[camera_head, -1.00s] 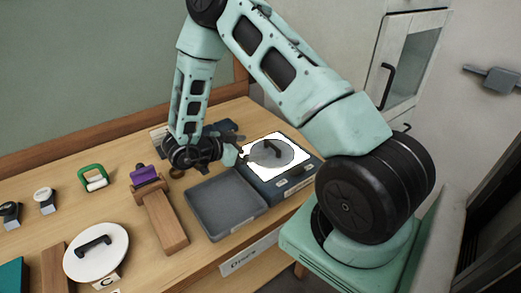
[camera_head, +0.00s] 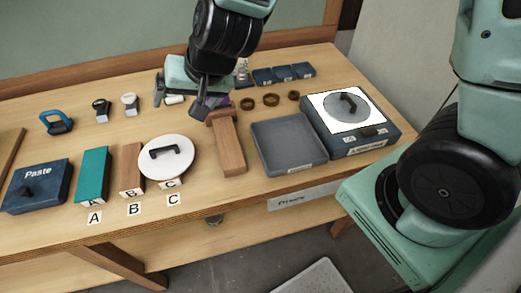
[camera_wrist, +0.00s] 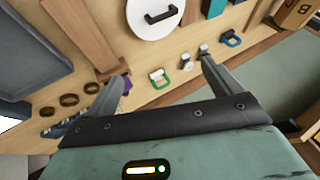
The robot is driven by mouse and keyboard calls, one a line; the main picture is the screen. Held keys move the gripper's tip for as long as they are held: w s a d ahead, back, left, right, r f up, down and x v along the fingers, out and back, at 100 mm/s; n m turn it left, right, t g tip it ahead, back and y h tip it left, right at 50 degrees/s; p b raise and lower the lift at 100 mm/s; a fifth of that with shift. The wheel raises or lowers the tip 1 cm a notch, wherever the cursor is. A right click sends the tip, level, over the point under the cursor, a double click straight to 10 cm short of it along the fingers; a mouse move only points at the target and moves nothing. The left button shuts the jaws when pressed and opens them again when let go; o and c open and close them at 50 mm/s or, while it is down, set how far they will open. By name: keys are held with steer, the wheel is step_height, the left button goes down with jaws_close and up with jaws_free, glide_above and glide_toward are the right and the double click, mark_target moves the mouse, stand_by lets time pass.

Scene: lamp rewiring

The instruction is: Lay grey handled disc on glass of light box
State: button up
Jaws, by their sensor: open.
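The grey handled disc (camera_head: 338,113) lies flat on the lit white glass (camera_head: 318,101) of the light box (camera_head: 362,143), its black handle upward. Glass shows around the disc. My gripper (camera_head: 200,107) is well to the left of the light box, above the bench near a wooden stand, apart from the disc. In the wrist view my gripper (camera_wrist: 163,77) is open, with nothing between its fingers. There only a bright corner of the light box glass (camera_wrist: 8,123) shows at the left edge; the disc is out of view.
An empty grey tray (camera_head: 290,146) sits left of the light box, beside the wooden stand (camera_head: 229,148). A white disc with a black handle (camera_head: 165,169) rests on block C. Several brown rings (camera_head: 270,99) lie behind the tray. The Paste box (camera_head: 40,185) is far left.

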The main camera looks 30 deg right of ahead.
steer(key=s+a+r+n+g, duration=0.15)
steer(key=s+n+g, duration=0.35)
steer(key=s, duration=0.7)
steer(key=s+d+r+n+g+h, duration=0.1)
steer(key=s+d+n+h, duration=0.2)
steer(key=s, duration=0.6)
steer(key=d+n, duration=0.2)
steer(key=d, duration=0.1)
steer(key=shift+r, duration=0.15)
steer(key=shift+s, duration=0.1)
steer(key=shift+f+b, duration=0.45)
